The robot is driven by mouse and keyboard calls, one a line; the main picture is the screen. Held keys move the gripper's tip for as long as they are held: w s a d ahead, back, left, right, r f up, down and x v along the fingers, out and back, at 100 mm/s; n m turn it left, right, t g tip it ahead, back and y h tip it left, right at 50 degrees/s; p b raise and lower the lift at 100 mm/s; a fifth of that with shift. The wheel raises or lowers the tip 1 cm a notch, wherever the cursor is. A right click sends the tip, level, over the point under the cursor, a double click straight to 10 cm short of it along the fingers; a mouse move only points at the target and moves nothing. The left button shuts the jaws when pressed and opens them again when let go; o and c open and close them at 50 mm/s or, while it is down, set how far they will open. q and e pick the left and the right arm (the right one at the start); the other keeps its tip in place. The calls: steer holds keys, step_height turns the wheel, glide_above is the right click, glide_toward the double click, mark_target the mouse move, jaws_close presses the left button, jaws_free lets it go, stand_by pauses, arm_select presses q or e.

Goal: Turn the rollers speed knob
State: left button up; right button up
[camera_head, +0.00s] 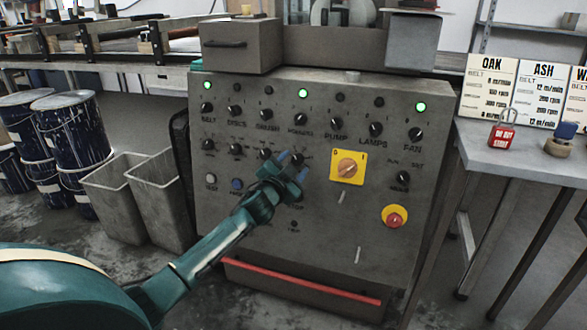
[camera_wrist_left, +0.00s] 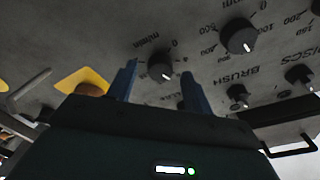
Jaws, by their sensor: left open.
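The control panel (camera_head: 330,215) is a worn grey cabinet front with rows of black knobs. My left gripper (camera_head: 293,165) comes in from the lower left, in front of the second knob row. It is open and empty, with blue fingers. In the left wrist view, a small black knob with a white pointer (camera_wrist_left: 161,71) and an "m/min" scale lies between and beyond the two fingers (camera_wrist_left: 160,88). It appears to be the rollers speed knob (camera_head: 297,158); its name is not legible. I cannot tell whether the fingers touch it. My right gripper is not in view.
A yellow-plated rotary switch (camera_head: 348,167) and a red-and-yellow emergency button (camera_head: 395,216) sit right of the gripper. A larger "rpm" knob (camera_wrist_left: 238,36) is close by in the wrist view. Grey bins (camera_head: 115,205) stand left, a table (camera_head: 520,165) right.

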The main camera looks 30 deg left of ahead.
arm_select(q)
steer(key=shift+w, duration=0.25)
steer(key=shift+c, duration=0.4)
steer(key=c, duration=0.9)
